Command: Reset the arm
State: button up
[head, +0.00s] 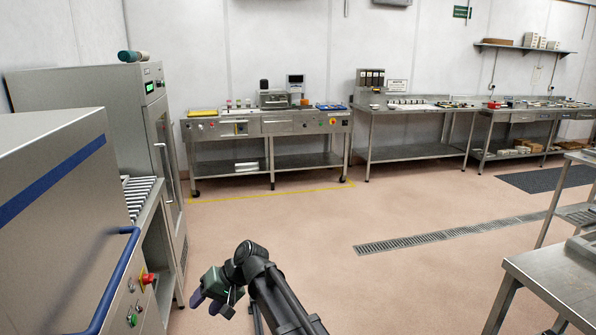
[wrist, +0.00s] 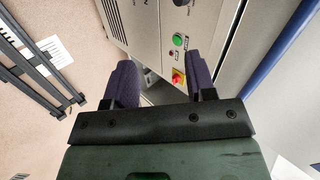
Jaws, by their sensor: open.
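My gripper (head: 212,302) shows at the bottom of the head view, in front of the steel machine on the left, with my dark arm reaching up to it from the bottom edge. In the wrist view my gripper (wrist: 160,85) has its two dark purple fingers spread apart, and nothing is held between them. Beyond the fingers stands a steel panel with a green button (wrist: 178,40) and a red stop button (wrist: 178,77) on yellow.
The steel machine (head: 60,180) with a blue handle (head: 112,285) stands close on the left. A steel cabinet (head: 95,100) is behind it. Workbenches (head: 270,125) line the back wall. A steel table (head: 560,285) stands at the right. The middle floor (head: 300,225) is clear, with a drain grate (head: 450,232).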

jog(key=s+d+m+t+h+p, duration=0.1)
jog(key=s+d+h, duration=0.2)
jog(key=d, duration=1.1)
jog(key=s+d+m+t+h+p, duration=0.1)
jog(key=s+d, duration=0.3)
jog(key=d, duration=1.1)
jog(key=s+d+m+t+h+p, duration=0.1)
jog(key=s+d+m+h+p, duration=0.1)
jog(key=d, duration=1.2)
jog(key=s+m+h, duration=0.1)
jog(key=h, duration=0.1)
jog(key=shift+s+d+f+h, duration=0.2)
jog(key=shift+s+d+h, duration=0.1)
